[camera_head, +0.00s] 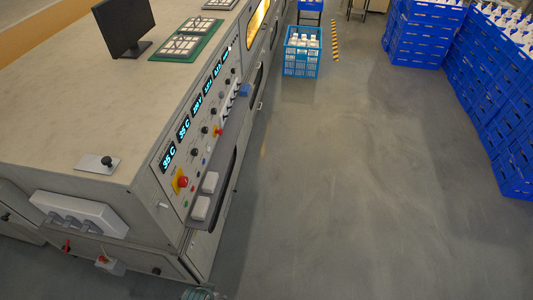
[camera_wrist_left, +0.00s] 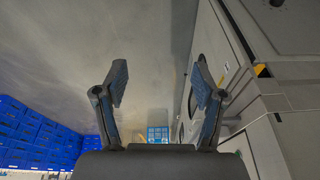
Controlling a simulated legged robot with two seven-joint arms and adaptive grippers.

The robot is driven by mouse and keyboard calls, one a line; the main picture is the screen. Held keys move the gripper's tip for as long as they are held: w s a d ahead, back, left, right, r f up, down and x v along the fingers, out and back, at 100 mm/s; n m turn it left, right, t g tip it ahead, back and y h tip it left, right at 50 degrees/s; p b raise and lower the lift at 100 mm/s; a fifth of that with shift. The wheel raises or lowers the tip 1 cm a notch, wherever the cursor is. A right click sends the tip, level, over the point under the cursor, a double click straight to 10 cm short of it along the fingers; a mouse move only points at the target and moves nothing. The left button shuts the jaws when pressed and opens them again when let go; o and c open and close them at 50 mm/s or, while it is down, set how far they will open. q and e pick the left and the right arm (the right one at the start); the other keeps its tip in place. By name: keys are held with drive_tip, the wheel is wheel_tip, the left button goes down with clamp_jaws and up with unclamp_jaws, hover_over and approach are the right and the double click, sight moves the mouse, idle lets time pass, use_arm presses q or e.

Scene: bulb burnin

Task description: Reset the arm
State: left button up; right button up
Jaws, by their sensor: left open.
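My left gripper (camera_wrist_left: 160,88) is open and empty in the left wrist view, its two dark fingers spread wide apart. Grey floor shows between the fingers, and the side of the grey machine (camera_wrist_left: 285,80) is close by on the right of that view. In the head view, no full arm shows. A small dark gripper-like part shows at the bottom edge, beside the machine's near corner, and I cannot tell which arm it belongs to. My right gripper cannot be made out in either view.
The long machine (camera_head: 75,115) fills the left, with a control panel, a red button (camera_head: 183,181) and a monitor (camera_head: 124,25). A blue crate (camera_head: 301,52) stands beyond. Stacked blue crates (camera_head: 499,110) line the right. The floor (camera_head: 370,190) between is clear.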

use_arm(q)
drive_tip(key=s+f+g, duration=0.1)
drive_tip(key=s+f, duration=0.2)
drive_tip(key=f, duration=0.8)
drive_tip(key=s+f, duration=0.2)
drive_tip(key=f, duration=1)
drive_tip(key=s+a+f+g, duration=0.1)
drive_tip(key=s+a+f, duration=0.1)
drive_tip(key=s+f, duration=0.9)
drive_tip(key=s, duration=0.2)
drive_tip(key=shift+s+a+f, duration=0.2)
drive_tip(key=shift+s+a, duration=0.1)
drive_tip(key=shift+a, duration=0.1)
